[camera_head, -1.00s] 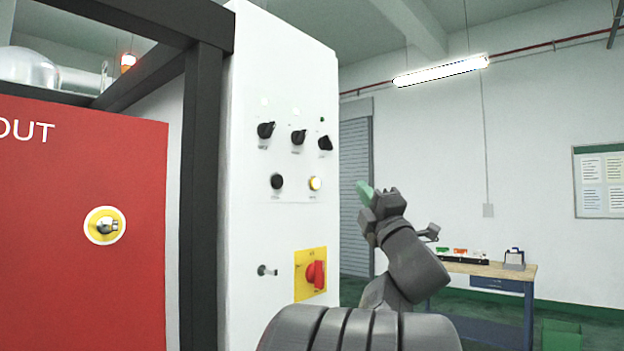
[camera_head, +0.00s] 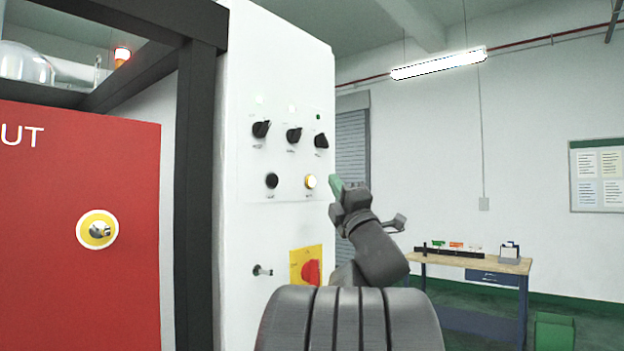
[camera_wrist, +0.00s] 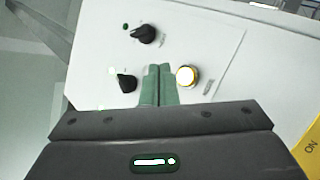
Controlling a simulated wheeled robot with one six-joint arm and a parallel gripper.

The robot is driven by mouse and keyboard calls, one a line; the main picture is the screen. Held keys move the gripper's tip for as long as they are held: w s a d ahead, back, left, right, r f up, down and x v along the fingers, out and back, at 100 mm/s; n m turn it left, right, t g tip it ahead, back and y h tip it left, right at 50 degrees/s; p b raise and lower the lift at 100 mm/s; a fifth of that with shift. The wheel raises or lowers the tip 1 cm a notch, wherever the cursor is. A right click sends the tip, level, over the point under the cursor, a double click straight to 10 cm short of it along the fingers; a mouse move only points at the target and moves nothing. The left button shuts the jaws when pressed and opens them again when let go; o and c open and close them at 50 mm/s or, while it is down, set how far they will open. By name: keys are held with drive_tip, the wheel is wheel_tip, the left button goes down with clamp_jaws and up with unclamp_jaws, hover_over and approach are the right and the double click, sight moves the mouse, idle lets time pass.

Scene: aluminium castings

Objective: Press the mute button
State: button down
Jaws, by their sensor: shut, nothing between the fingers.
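The panel has a lit button with a pale yellow glow (camera_head: 311,181) and a dark button (camera_head: 272,180) to its left. Their labels are too small to read, so I cannot tell by text which is the mute button. The lit button also shows in the wrist view (camera_wrist: 187,77), just right of my fingers. My gripper (camera_head: 335,183) has green fingers, shut and empty, just right of the lit button in the head view. In the wrist view the fingertips (camera_wrist: 158,68) point at the panel; I see no clear contact.
Black rotary knobs (camera_head: 294,135) sit above the buttons on the white cabinet (camera_head: 240,230). Below are a red switch on a yellow plate (camera_head: 297,257) and a small metal key or latch (camera_head: 262,271). A workbench (camera_head: 470,262) stands at the right, well away.

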sight(310, 182)
drive_tip(key=shift+w+a+b, duration=0.25)
drive_tip(key=shift+w+a, duration=0.25)
drive_tip(key=shift+a, duration=0.15)
drive_tip(key=shift+w+a+b, duration=0.25)
drive_tip(key=shift+w+a, duration=0.2)
drive_tip(key=shift+a, duration=0.2)
idle(1.1)
drive_tip(key=shift+w+a+b, duration=0.25)
drive_tip(key=shift+a+b, duration=0.1)
drive_tip(key=shift+w+a, duration=0.25)
drive_tip(key=shift+a, duration=0.1)
idle(0.7)
drive_tip(key=shift+d+b, duration=0.1)
drive_tip(key=shift+b, duration=0.2)
drive_tip(key=shift+s+d+b, duration=0.35)
drive_tip(key=shift+s+d, duration=0.15)
drive_tip(key=shift+d, duration=0.05)
drive_tip(key=shift+d, duration=0.1)
